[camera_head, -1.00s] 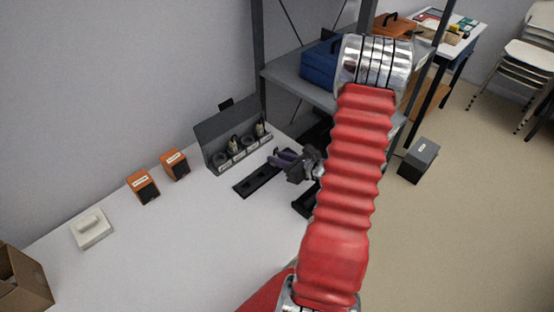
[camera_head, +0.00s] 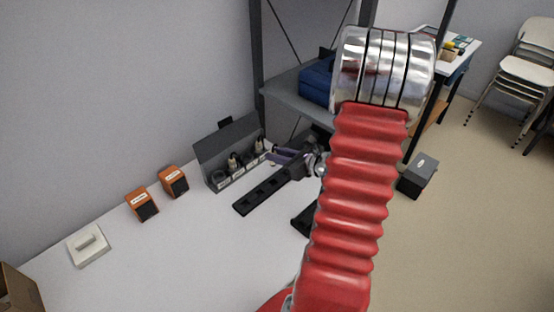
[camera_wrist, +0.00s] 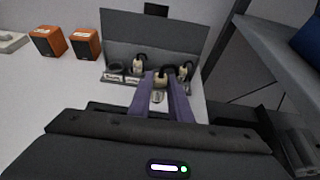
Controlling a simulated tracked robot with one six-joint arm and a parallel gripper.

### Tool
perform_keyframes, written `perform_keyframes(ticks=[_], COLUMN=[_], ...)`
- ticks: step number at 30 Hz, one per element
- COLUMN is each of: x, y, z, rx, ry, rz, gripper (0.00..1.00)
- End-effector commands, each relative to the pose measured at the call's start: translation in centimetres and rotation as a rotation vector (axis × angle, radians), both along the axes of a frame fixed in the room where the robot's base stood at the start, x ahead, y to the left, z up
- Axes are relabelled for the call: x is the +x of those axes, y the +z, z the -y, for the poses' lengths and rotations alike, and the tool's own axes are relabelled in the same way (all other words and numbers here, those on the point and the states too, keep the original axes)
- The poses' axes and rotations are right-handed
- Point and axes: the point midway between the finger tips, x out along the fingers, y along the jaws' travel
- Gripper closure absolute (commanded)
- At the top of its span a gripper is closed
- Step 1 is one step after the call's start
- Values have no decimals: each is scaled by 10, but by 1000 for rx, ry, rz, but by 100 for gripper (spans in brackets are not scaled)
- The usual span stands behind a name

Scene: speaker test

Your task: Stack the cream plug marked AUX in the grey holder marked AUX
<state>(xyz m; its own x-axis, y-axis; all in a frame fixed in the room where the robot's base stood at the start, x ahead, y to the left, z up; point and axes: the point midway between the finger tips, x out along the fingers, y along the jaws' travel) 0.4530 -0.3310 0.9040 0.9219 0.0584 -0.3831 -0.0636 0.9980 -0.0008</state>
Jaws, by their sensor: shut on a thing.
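My gripper (camera_wrist: 161,104) has purple fingers, shut on a cream plug (camera_wrist: 160,79) with a dark cable and a metal tip pointing down. In the head view my gripper (camera_head: 284,155) is just right of the grey rack (camera_head: 228,145), with the held plug not clear there. The rack has a tall back panel and a row of labelled grey holders. A left holder (camera_wrist: 116,68) looks empty. Two other cream plugs stand in the row, one left (camera_wrist: 138,64) and one right (camera_wrist: 182,72). My fingers and the held plug hide part of the row. I cannot read AUX.
Two orange boxes (camera_head: 142,203) (camera_head: 173,181) and a white block (camera_head: 88,245) are on the white table to the left. A black slotted strip (camera_head: 262,194) lies in front of the rack. A shelf frame (camera_head: 257,60) stands behind on the right.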

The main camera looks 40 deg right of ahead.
Motion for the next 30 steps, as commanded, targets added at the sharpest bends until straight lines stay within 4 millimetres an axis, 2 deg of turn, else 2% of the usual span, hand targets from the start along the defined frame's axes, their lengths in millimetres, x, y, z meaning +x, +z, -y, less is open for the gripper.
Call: perform_keyframes(ticks=[20, 23, 26, 30], x=[3, 11, 24, 45], y=[-1, -3, -7, -13], z=[-5, -16, -37, -75], rx=[2, 5, 8, 11], ry=[7, 24, 54, 111], rz=[1, 4, 6, 12], gripper=[100, 100, 100, 100])
